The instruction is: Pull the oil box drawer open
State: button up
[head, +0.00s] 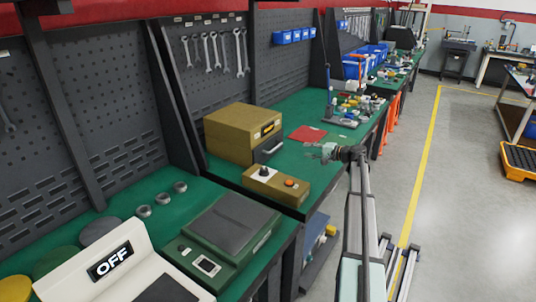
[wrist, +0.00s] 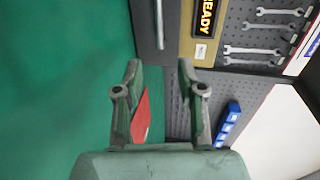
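The oil box is taken to be the mustard-coloured box (head: 232,128) on the green bench. Its dark grey drawer (head: 268,149) sits low on the front, with a pale handle, and looks shut. In the wrist view the drawer front (wrist: 150,22) is at the top, with a thin metal handle (wrist: 160,28) beyond my fingertips. A READY display (wrist: 206,14) is beside it. My gripper (head: 320,152) is to the right of the drawer, over the bench. In the wrist view my gripper (wrist: 160,70) is open and empty, apart from the handle.
A red sheet (head: 307,133) lies on the bench behind my gripper. A pegboard with wrenches (head: 215,52) rises behind the bench.

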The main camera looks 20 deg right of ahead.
aim_at(277, 146)
jog(key=p+x, duration=0.3)
jog(key=x, duration=1.4)
grip_shut()
